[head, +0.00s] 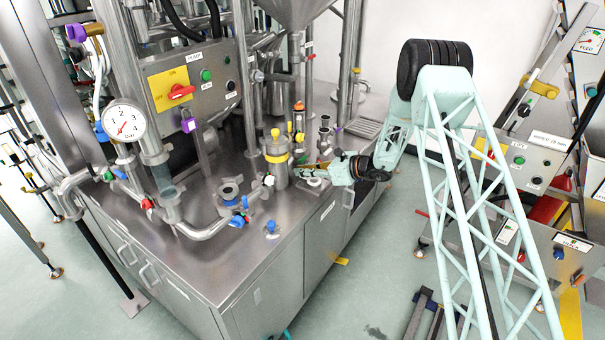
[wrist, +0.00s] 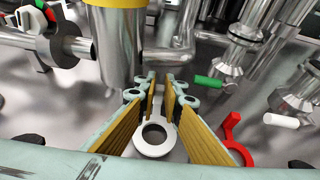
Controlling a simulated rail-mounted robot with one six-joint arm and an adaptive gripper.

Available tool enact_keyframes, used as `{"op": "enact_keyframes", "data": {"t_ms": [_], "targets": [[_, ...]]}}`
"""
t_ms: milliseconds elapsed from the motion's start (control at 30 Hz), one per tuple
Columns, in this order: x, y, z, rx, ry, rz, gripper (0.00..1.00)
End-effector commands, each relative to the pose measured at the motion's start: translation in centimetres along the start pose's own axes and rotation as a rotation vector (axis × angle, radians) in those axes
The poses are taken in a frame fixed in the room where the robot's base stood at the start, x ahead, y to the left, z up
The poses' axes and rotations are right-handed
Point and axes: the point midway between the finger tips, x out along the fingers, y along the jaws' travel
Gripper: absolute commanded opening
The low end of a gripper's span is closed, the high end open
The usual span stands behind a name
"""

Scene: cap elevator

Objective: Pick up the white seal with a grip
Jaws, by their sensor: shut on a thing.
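The white seal (wrist: 143,149), a flat ring with a narrow tab, shows in the wrist view between my fingers. My gripper (wrist: 162,88) has yellow ribbed pads closed on the seal's tab. The ring part lies toward the camera, below the pads. Part of the tab is hidden by the pads. I cannot tell whether the seal touches the steel surface below. In the head view my gripper (head: 307,171) is low over the steel counter, just right of the yellow-banded cylinder. The seal is too small to make out surely there.
The steel cylinder with a yellow band (head: 276,157) stands close ahead of my fingertips. A red ring-shaped piece (wrist: 236,140) and a green handle (wrist: 208,81) are to the right in the wrist view. Pipes and valves crowd the counter (head: 262,258), whose front part is bare.

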Motion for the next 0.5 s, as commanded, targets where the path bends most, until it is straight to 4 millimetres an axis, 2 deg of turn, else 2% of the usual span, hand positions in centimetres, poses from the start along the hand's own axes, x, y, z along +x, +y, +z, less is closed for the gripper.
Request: {"op": "enact_keyframes", "data": {"t_ms": [300, 500], "targets": [[-1.1, 0.1, 2.6, 0.0, 0.0, 0.0, 0.02], [-2.6, 1.7, 1.9, 0.002, 0.001, 0.0, 0.02]]}}
